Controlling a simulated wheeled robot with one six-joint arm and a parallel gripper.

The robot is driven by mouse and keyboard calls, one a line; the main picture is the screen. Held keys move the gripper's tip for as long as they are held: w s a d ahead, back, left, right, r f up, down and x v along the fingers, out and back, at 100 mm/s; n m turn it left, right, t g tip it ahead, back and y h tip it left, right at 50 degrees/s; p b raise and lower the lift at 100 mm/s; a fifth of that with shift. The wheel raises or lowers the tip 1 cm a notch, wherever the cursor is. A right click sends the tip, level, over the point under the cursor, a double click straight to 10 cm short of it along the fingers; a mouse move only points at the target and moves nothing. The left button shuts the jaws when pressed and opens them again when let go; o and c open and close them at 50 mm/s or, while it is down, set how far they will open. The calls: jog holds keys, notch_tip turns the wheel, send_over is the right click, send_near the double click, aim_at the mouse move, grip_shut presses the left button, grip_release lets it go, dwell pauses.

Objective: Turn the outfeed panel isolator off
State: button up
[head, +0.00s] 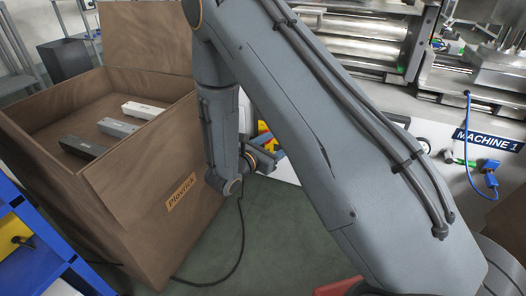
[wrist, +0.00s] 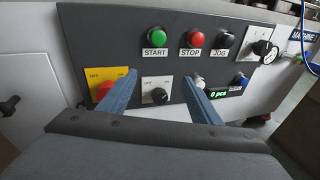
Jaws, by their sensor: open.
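In the wrist view a panel carries a red rotary knob on a yellow OFF/ON plate (wrist: 93,78) at the left. No label tells me which is the outfeed isolator, and I cannot read either knob's setting clearly. My gripper (wrist: 158,72) is open and empty. Its two blue fingers stand either side of the white plate; the left finger covers the right part of the yellow plate and part of the red knob. In the head view the yellow plate (head: 263,127) shows partly, behind my arm.
Green START (wrist: 156,33), red STOP (wrist: 195,39) and black JOG (wrist: 224,45) buttons line the panel's top. A counter display (wrist: 219,95) and another black knob (wrist: 262,48) lie right. An open brown box (head: 150,200) stands left of my arm. A dark cable crosses the floor.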

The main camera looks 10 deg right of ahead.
jog(key=w+a+f+n+t+y+b, duration=0.25)
jog(key=w+a+f+n+t, duration=0.2)
jog(key=a+f, duration=0.25)
jog(key=shift+m, duration=0.25)
jog(key=b+x, duration=0.3)
jog(key=x, duration=0.5)
jog(key=shift+w+r+b, duration=0.15)
jog(key=shift+w+b, duration=0.1)
jog(key=shift+b, duration=0.15)
jog(key=shift+c, duration=0.4)
jog(key=c, duration=1)
jog(key=shift+o, duration=0.2)
